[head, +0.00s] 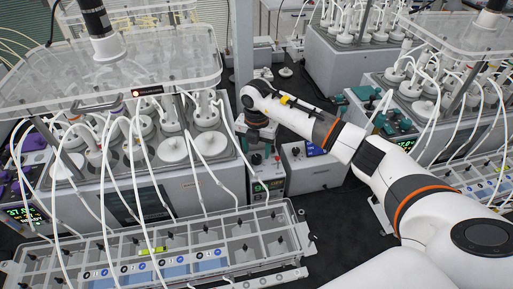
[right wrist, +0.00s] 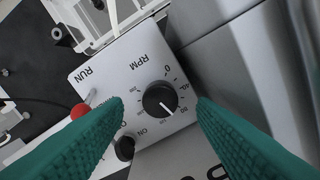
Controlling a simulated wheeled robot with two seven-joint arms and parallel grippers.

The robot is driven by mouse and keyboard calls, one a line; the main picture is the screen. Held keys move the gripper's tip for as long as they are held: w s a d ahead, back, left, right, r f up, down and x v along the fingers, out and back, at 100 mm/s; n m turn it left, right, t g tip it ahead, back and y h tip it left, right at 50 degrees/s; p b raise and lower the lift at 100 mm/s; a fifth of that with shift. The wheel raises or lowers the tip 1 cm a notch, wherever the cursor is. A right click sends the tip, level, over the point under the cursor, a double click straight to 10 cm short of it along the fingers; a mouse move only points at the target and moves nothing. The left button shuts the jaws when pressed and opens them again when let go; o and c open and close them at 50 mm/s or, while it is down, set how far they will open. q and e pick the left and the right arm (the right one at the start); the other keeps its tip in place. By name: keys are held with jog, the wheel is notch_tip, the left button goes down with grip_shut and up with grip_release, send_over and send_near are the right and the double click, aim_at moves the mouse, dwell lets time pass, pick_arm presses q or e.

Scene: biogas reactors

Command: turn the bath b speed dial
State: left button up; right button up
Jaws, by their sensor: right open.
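In the right wrist view a black round dial (right wrist: 160,100) with a white pointer sits on a light grey panel marked RPM, with a numbered scale around it. No bath B label is readable there. My right gripper (right wrist: 159,103) is open, its two green fingers to either side of the dial with a visible gap on each side; I cannot tell how far its tips are from the panel. In the head view my right arm reaches in from the right, over a small control box (head: 264,165) between the baths; the dial cannot be made out there. My left gripper is not in view.
On the panel near the dial are a red-tipped lever (right wrist: 81,111) beside RUN and a smaller black ON knob (right wrist: 124,148). In the head view, baths with bottles and white tubes stand left and right. A compartmented rack (head: 165,250) lies in front.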

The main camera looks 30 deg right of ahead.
aim_at(257, 159)
jog(key=shift+s+f+p, duration=0.1)
jog(key=shift+f+p, duration=0.2)
jog(key=shift+f, duration=1)
jog(key=c, duration=1)
jog(key=shift+f+n+b, duration=0.15)
jog(key=shift+n+b, duration=0.75)
jog(key=shift+b, duration=0.2)
jog(key=n+b, duration=0.8)
jog(key=shift+r+n+b, duration=0.2)
jog(key=shift+n+b, duration=0.65)
jog(key=shift+n, duration=0.25)
jog(key=shift+r, duration=0.1)
